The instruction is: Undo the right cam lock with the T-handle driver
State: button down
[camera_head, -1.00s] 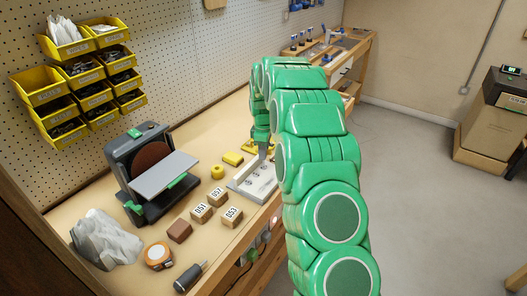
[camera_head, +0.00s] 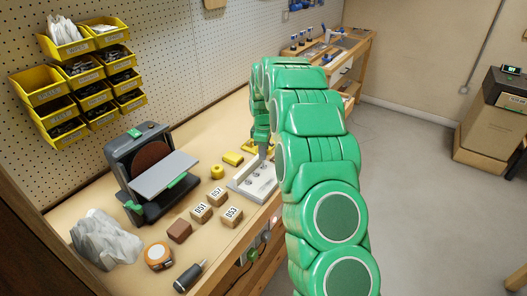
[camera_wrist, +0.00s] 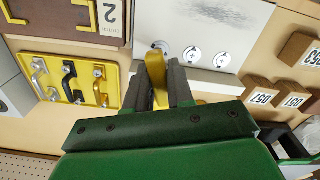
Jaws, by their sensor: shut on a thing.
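A pale metal plate (camera_head: 240,187) with round cam locks lies on the bench. In the wrist view, the plate (camera_wrist: 240,22) shows two cam locks, one (camera_wrist: 192,54) close to my fingers and one (camera_wrist: 222,59) further right, each with a curved arrow mark. My gripper (camera_wrist: 160,75) is shut on the yellow T-handle driver (camera_wrist: 157,62), over the plate's end near the yellow rack. The driver's lower end is hidden, so I cannot tell whether it sits in a lock. In the head view, my gripper (camera_head: 262,140) is over the plate's far end.
A yellow rack (camera_wrist: 115,70) with several handles stands beside the plate. Numbered wooden blocks (camera_head: 231,217) sit at its other side.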

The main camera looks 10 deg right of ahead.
jog(key=shift+f, duration=0.1)
dwell(0.3)
jog(key=n, duration=0.4)
jog(key=shift+n, duration=0.4)
dwell(0.6)
jog(key=n, duration=0.4)
jog(key=shift+n, duration=0.4)
dwell(0.6)
